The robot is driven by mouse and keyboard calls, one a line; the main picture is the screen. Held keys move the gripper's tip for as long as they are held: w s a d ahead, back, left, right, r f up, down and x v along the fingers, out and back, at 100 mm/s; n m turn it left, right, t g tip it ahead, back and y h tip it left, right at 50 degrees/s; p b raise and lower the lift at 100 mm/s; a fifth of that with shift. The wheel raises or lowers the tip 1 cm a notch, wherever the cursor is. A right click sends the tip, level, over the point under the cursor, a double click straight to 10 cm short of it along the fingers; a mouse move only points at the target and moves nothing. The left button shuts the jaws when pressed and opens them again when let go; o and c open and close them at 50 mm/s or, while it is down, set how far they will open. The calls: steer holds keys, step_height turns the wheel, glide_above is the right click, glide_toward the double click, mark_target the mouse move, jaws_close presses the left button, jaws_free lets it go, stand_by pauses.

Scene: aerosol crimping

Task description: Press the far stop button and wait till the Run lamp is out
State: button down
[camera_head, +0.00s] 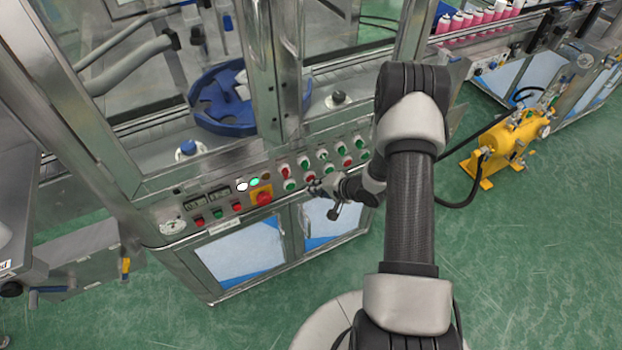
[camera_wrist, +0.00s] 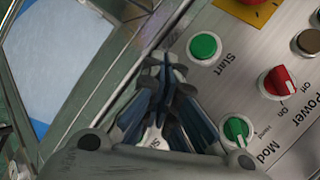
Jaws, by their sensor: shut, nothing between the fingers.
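My gripper (camera_head: 314,189) is at the front of the control panel, right of the yellow-backed emergency stop (camera_head: 262,196). In the wrist view my gripper (camera_wrist: 165,75) is shut with nothing between its fingers, its tips close to the panel edge beside the green Start button (camera_wrist: 203,47). A white label partly reading "St" shows between the fingers. The button by it is hidden, and I cannot tell whether the fingers touch it. On the panel a green lamp (camera_head: 254,182) looks lit, beside a bright white lamp (camera_head: 242,187). Their labels are too small to read.
A red selector (camera_wrist: 279,82) and a green selector (camera_wrist: 237,130) stand out near the fingers. More red and green buttons line the panel. A yellow pump unit (camera_head: 510,145) stands on the floor at right. The green floor before the cabinet is clear.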

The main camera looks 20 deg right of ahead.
steer(key=shift+w, duration=0.45)
stand_by(0.6)
steer(key=shift+s, duration=0.15)
steer(key=shift+s+p, duration=0.4)
steer(key=shift+s, duration=0.3)
steer(key=shift+s+d+p, duration=0.1)
steer(key=shift+s+p, duration=0.4)
steer(key=shift+s, duration=2)
